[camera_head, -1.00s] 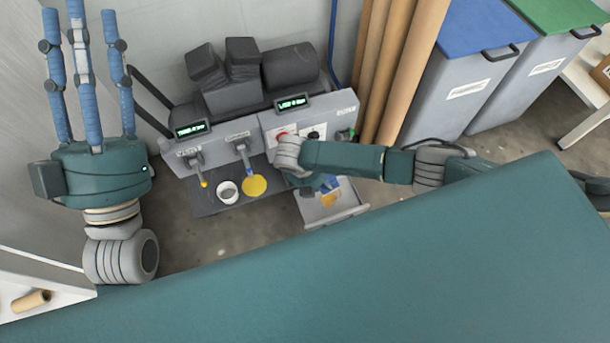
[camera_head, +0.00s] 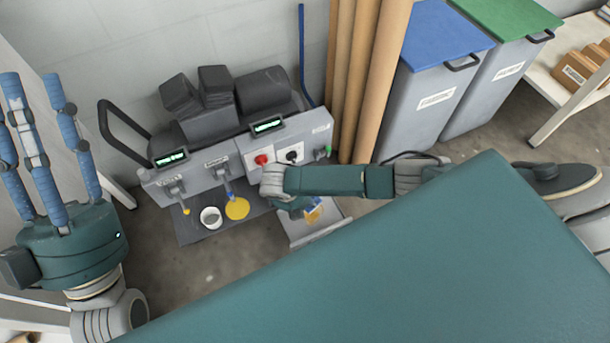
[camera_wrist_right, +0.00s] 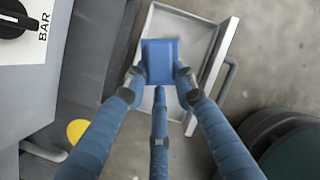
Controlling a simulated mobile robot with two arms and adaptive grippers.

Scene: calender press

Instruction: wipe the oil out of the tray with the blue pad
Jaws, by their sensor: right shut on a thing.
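The tray (camera_head: 322,232) is a shallow pale drawer at the lower front right of the press. An orange-yellow patch of oil (camera_head: 314,215) shows in it in the head view. My right gripper (camera_wrist_right: 159,78) is shut on the blue pad (camera_wrist_right: 160,52) and holds it over the tray, whose rim (camera_wrist_right: 221,55) shows beside it in the right wrist view. Whether the pad touches the tray floor I cannot tell. No oil shows in the wrist view; the pad and fingers cover part of the floor. My left gripper (camera_head: 35,125) is open and empty at the left, fingers pointing up.
The grey press (camera_head: 230,160) has levers, displays and a red button (camera_head: 261,160). A white cup (camera_head: 210,217) and a yellow disc-like patch (camera_head: 237,208) are on its dark shelf (camera_head: 200,236). Brown rolls (camera_head: 360,80) and bins with blue (camera_head: 430,35) and green (camera_head: 508,18) lids stand right.

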